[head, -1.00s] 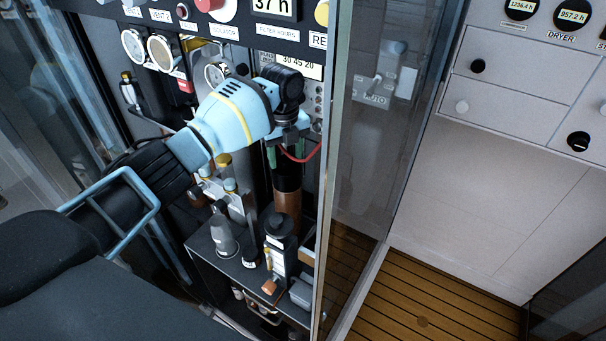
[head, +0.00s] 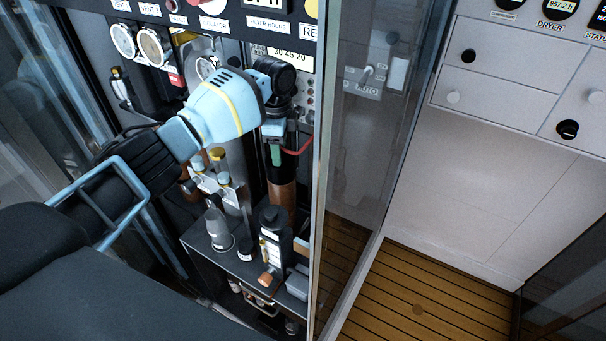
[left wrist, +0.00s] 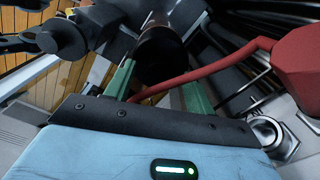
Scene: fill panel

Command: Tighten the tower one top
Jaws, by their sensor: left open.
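A dark upright cylinder with a copper-brown lower part (head: 281,193) stands inside the panel, and I take it for tower one. In the left wrist view its dark round end (left wrist: 160,52) lies just ahead of and between the green fingers. My left gripper (head: 274,155) is open and points down above the cylinder in the head view. In the left wrist view the gripper (left wrist: 158,82) has a finger on each side of it. I cannot tell whether they touch it. The top itself is mostly hidden by the gripper in the head view. My right gripper is not in view.
A red curved line (head: 300,150) runs close beside the gripper and crosses the left wrist view (left wrist: 220,68). A glass door (head: 345,190) stands to the right. A grey shelf (head: 215,265) below carries a grey bottle (head: 218,230) and a black fitting (head: 274,222). Gauges (head: 150,47) line the upper left.

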